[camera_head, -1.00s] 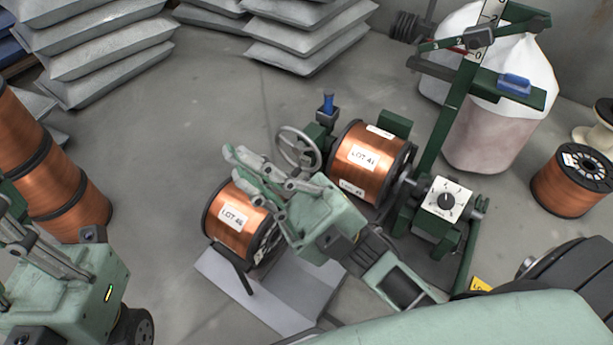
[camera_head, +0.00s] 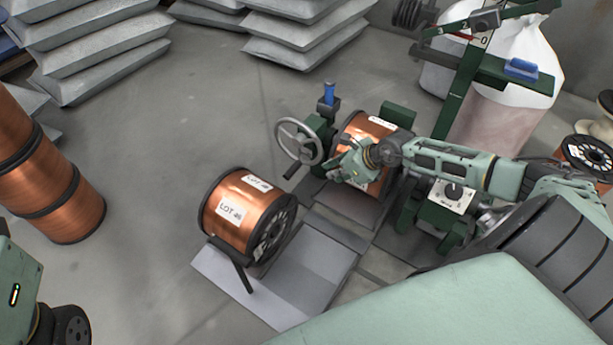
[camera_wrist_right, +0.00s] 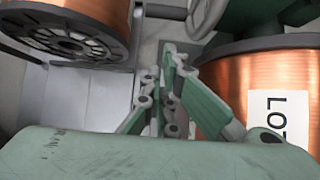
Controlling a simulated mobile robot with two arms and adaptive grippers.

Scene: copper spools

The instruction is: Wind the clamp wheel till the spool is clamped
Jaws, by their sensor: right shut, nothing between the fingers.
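The grey clamp wheel (camera_head: 299,143) with its dark handle (camera_head: 293,172) stands at the left end of the green winding stand. Part of it shows at the top of the right wrist view (camera_wrist_right: 205,14). A copper spool (camera_head: 365,128) sits in the stand to its right, partly hidden by my right gripper (camera_head: 345,168). That gripper is shut and empty, in front of the spool and right of the wheel, apart from the wheel. In the right wrist view its fingers (camera_wrist_right: 175,62) are together beside the labelled spool (camera_wrist_right: 245,85).
Another copper spool (camera_head: 243,212), labelled LOT 46, lies on a grey plate (camera_head: 300,280) at front left. A dial box (camera_head: 450,196) stands right of the clamped-in spool's place. Stacked spools (camera_head: 70,205) stand at left. Floor between them and the wheel is clear.

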